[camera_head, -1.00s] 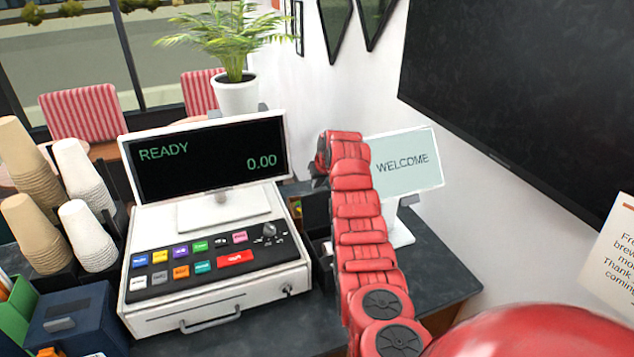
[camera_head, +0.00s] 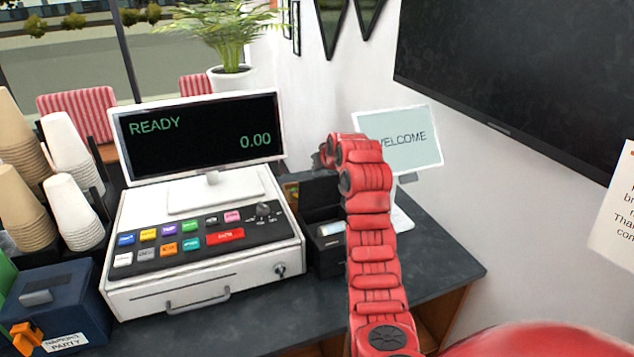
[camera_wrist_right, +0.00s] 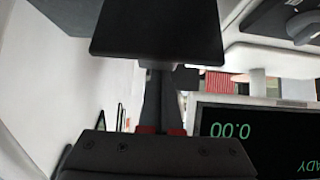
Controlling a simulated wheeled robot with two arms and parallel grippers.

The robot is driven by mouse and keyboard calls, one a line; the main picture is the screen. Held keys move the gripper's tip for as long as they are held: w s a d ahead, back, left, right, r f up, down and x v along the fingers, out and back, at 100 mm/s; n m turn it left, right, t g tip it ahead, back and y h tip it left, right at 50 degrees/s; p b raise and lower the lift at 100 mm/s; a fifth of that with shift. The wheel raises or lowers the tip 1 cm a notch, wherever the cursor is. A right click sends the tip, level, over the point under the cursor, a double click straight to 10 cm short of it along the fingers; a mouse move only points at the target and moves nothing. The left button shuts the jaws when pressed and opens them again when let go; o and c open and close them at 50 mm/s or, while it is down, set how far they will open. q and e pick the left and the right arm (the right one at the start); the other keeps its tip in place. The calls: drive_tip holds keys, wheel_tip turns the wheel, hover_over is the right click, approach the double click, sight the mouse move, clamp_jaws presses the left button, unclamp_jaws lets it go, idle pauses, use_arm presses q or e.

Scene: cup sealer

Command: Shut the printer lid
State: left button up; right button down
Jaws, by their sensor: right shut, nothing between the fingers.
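The black printer (camera_head: 328,250) stands on the counter just right of the cash register, partly hidden by my right arm. Its black lid (camera_head: 320,197) stands raised, with white paper showing below it. My right gripper (camera_head: 322,156) is mostly hidden behind the red wrist, above and behind the lid. In the right wrist view, the shut, empty fingers (camera_wrist_right: 160,75) point at a dark flat panel, apparently the lid (camera_wrist_right: 155,30). I cannot tell whether they touch it. My left gripper is not in view.
The cash register (camera_head: 205,262) stands close to the printer's left. A WELCOME display (camera_head: 410,135) stands behind and right of my arm. Paper cups (camera_head: 72,210) and a dark blue napkin box (camera_head: 60,305) are at left. Bare counter (camera_head: 440,270) lies right of my arm.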

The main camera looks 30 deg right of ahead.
drive_tip(key=s+f+t+b, duration=0.1)
drive_tip(key=s+t+b, duration=0.1)
drive_tip(key=b, duration=0.2)
drive_tip(key=s+a+f+t+b, duration=0.1)
drive_tip(key=s+t+b, duration=0.1)
drive_tip(key=b, duration=0.2)
drive_tip(key=s+f+t+h+b, duration=0.1)
drive_tip(key=s+t+b, duration=0.1)
drive_tip(key=s+b, duration=0.1)
drive_tip(key=shift+s+a+f+b, duration=0.1)
drive_tip(key=shift+a+f+b, duration=0.1)
drive_tip(key=shift+a+b, duration=0.25)
drive_tip(key=t+h+b, duration=0.2)
drive_tip(key=t+b, duration=0.3)
drive_tip(key=b, duration=0.4)
hover_over(337, 235)
drive_tip(key=w, duration=0.2)
wheel_tip(337, 235, down, 4)
drive_tip(key=shift+s+d+f+y+b, duration=0.15)
drive_tip(key=shift+s+f+b, duration=0.15)
drive_tip(key=shift+f+b, duration=0.25)
drive_tip(key=shift+s+d+f+y+b, duration=0.15)
drive_tip(key=shift+s+f+b, duration=0.15)
drive_tip(key=shift+f+b, duration=0.2)
drive_tip(key=shift+a, duration=0.1)
